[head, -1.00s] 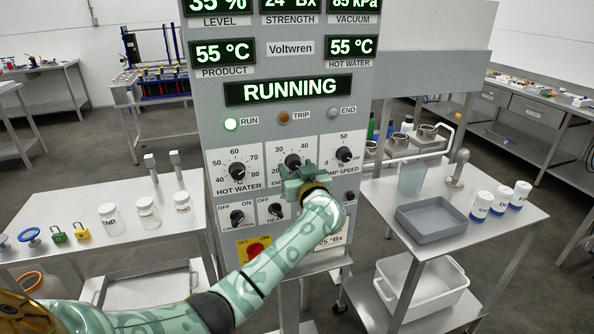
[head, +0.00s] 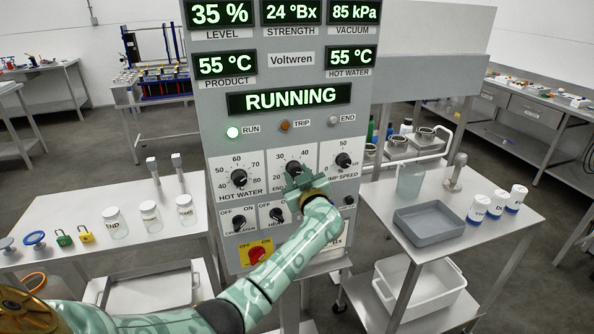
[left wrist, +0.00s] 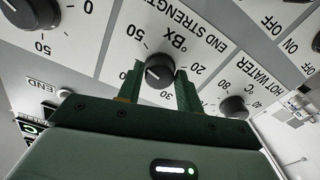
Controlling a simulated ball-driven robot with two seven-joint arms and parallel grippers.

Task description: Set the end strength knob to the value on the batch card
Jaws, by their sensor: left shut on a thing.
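The end strength knob (head: 293,168) is a black dial in the middle of the panel's knob row. Its scale runs through 20, 30 and 40. My left gripper (head: 303,182) is at this knob, its arm reaching up from below. In the left wrist view, the knob (left wrist: 160,71) shows upside down between the two green fingers (left wrist: 160,85), which are shut on its sides. I cannot read the pointer's exact setting. A white card (head: 341,240) on the panel's lower right shows only the end of "Bx"; my arm hides the rest. My right gripper is not in view.
The strength display (head: 291,12) reads 24 °Bx and the status display (head: 288,97) reads RUNNING. The hot water knob (head: 239,178) and pump speed knob (head: 343,160) flank the held knob. A red emergency-type switch (head: 257,254) sits lower left. Tables stand on both sides.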

